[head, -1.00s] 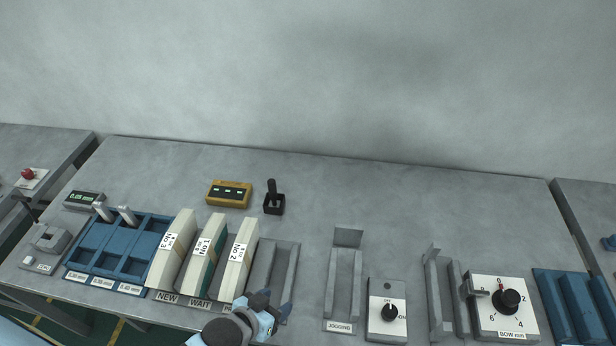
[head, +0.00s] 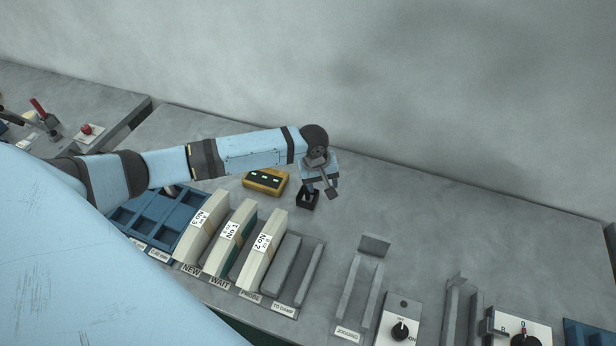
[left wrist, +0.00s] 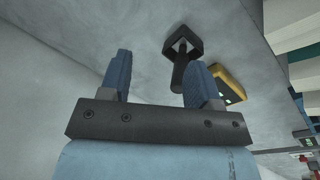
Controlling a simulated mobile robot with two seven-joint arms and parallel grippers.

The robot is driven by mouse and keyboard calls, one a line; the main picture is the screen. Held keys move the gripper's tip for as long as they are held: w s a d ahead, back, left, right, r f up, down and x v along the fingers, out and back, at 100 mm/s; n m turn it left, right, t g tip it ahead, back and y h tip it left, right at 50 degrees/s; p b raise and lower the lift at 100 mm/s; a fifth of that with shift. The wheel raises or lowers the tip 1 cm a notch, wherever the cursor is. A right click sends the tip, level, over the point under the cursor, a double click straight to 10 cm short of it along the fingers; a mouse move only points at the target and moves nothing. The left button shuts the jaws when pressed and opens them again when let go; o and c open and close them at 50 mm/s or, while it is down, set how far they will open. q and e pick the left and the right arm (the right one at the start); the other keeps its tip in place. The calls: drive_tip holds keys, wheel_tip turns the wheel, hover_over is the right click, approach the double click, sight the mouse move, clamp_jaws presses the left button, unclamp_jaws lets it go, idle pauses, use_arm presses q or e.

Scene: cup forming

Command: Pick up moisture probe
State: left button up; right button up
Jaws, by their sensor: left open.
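The moisture probe, a dark upright stick (left wrist: 180,68), stands in a small black square holder (head: 307,200); the holder also shows in the left wrist view (left wrist: 183,42). In the head view my gripper largely hides the probe. My left gripper (head: 321,190) points down just over the holder, its fingers open and empty. In the left wrist view the probe appears between the two blue fingers (left wrist: 159,60), nearer the right one. I cannot tell whether it touches that finger. My right gripper is not in view.
A yellow meter (head: 266,181) lies just left of the holder. White-and-green blocks (head: 232,236) stand in labelled slots in front, with blue trays (head: 157,220) to their left. A knob panel (head: 400,322) is at front right. The bench behind and right of the holder is clear.

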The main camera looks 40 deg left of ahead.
use_arm(q)
drive_tip(key=w+a+r+n+g+y, duration=0.1)
drive_tip(key=w+a+r+n, duration=0.2)
drive_tip(key=a+r, duration=0.3)
drive_tip(key=shift+n, duration=0.3)
drive_tip(key=f, duration=0.2)
drive_tip(key=a+f, duration=0.1)
drive_tip(key=f, duration=0.2)
drive_tip(key=shift+s+a+f, duration=0.1)
drive_tip(key=shift+s+a, duration=0.05)
wheel_tip(320, 180, down, 4)
drive_tip(key=shift+r+b, duration=0.2)
drive_tip(key=shift+b, duration=0.9)
drive_tip(key=shift+f, duration=0.15)
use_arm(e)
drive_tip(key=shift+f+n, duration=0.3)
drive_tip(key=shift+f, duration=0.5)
